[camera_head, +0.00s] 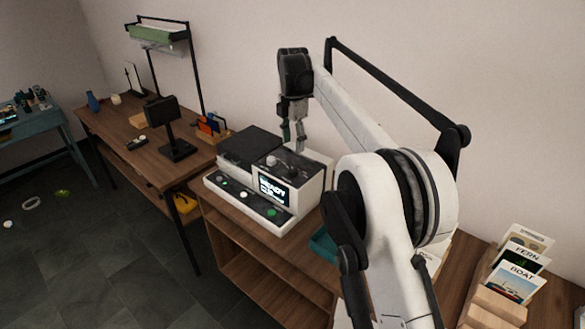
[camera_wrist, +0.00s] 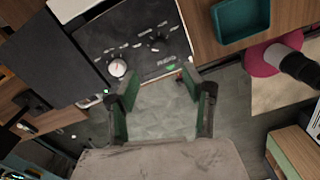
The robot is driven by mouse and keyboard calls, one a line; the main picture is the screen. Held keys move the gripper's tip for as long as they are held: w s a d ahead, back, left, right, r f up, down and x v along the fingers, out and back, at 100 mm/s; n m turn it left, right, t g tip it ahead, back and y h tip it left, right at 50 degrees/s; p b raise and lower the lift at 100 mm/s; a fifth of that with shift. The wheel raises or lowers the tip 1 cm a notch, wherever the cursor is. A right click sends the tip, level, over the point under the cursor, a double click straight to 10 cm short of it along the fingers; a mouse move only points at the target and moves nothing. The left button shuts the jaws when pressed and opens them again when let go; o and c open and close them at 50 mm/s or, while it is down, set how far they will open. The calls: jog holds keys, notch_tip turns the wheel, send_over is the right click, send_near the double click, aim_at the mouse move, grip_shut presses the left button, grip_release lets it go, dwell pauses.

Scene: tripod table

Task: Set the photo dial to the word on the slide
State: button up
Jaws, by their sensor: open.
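A grey and white machine (camera_head: 302,169) stands on a wooden cabinet, with a lit screen (camera_head: 272,190) whose text I can only partly read. In the wrist view its dark top panel (camera_wrist: 110,34) carries a pale dial (camera_wrist: 117,67) and a black knob (camera_wrist: 157,42), ringed by labels too small to read. I cannot tell which is the photo dial. My gripper (camera_head: 293,145) hangs over the machine. In the wrist view my gripper (camera_wrist: 165,100) is open and empty, its green-padded fingers apart from both dials. No slide word is clearly visible.
Cards reading FERN (camera_head: 527,257) and BOAT (camera_head: 517,283) stand in a wooden rack at the right. A teal tray (camera_wrist: 241,18) lies beside the machine. A table (camera_head: 150,150) at the left holds a black stand (camera_head: 175,148) and small items. Floor in front is mostly clear.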

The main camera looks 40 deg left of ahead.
aim_at(293, 170)
notch_tip(293, 170, down, 10)
jog(key=shift+f+p, duration=0.25)
jog(key=shift+p, duration=0.05)
grip_shut()
dwell(0.4)
jog(key=shift+m, duration=0.3)
jog(key=m+b, duration=0.2)
jog(key=m, duration=0.1)
jog(key=shift+f, duration=0.1)
jog(key=shift+m+b, duration=0.55)
jog(key=shift+m, duration=1.55)
